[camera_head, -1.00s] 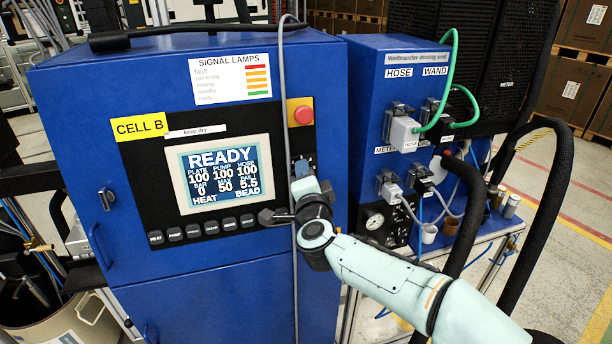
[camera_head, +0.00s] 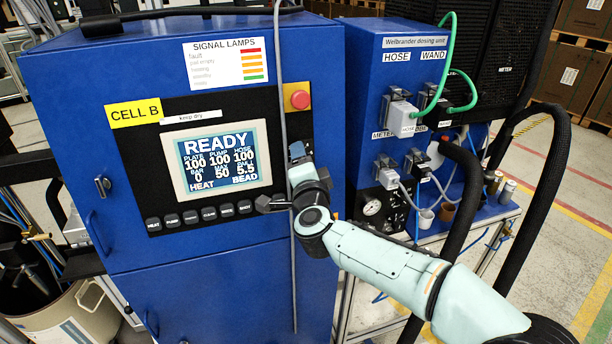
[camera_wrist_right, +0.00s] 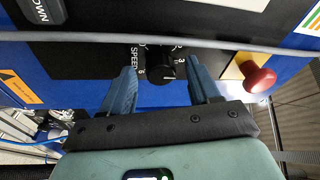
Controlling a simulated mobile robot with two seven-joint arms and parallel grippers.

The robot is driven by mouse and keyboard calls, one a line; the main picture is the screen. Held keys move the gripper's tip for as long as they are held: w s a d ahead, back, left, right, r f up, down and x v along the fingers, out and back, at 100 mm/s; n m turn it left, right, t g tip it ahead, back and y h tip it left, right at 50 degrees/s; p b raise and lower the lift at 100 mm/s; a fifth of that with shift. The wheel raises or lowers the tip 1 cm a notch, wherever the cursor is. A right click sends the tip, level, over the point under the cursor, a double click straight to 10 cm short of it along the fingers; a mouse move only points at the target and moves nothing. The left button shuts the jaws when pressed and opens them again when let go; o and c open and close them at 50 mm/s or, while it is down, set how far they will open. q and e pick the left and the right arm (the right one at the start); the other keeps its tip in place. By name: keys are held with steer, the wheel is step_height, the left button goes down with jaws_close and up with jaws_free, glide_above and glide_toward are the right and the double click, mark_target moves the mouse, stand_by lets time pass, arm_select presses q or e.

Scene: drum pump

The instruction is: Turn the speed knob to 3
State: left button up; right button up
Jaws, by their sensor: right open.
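The speed knob (camera_wrist_right: 167,70) is a small black round knob on a black panel in the right wrist view. It has the word SPEED and small numbers around it; a 3 shows to its right and a 6 to its left. A short pale mark is on the knob, but I cannot tell for sure which number it points to. My right gripper (camera_wrist_right: 161,68) is open, with one blue finger on each side of the knob, apart from it. In the head view my right gripper (camera_head: 297,152) is at the panel right of the screen and hides the knob.
The screen (camera_head: 215,160) reads READY. A red button (camera_head: 300,99) sits above my right gripper; it also shows in the right wrist view (camera_wrist_right: 258,78). A grey cable (camera_head: 279,70) hangs down the cabinet front close by my gripper. Hoses and the dosing unit (camera_head: 400,75) stand to the right.

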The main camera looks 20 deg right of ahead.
arm_select(q)
steer(key=shift+s+f+b, duration=0.35)
steer(key=shift+f+b, duration=0.45)
steer(key=shift+f, duration=0.1)
arm_select(e)
steer(key=s+a, duration=0.2)
steer(key=s, duration=1)
steer(key=shift+s+r, duration=0.25)
steer(key=shift+s, duration=0.1)
steer(key=shift+d, duration=0.1)
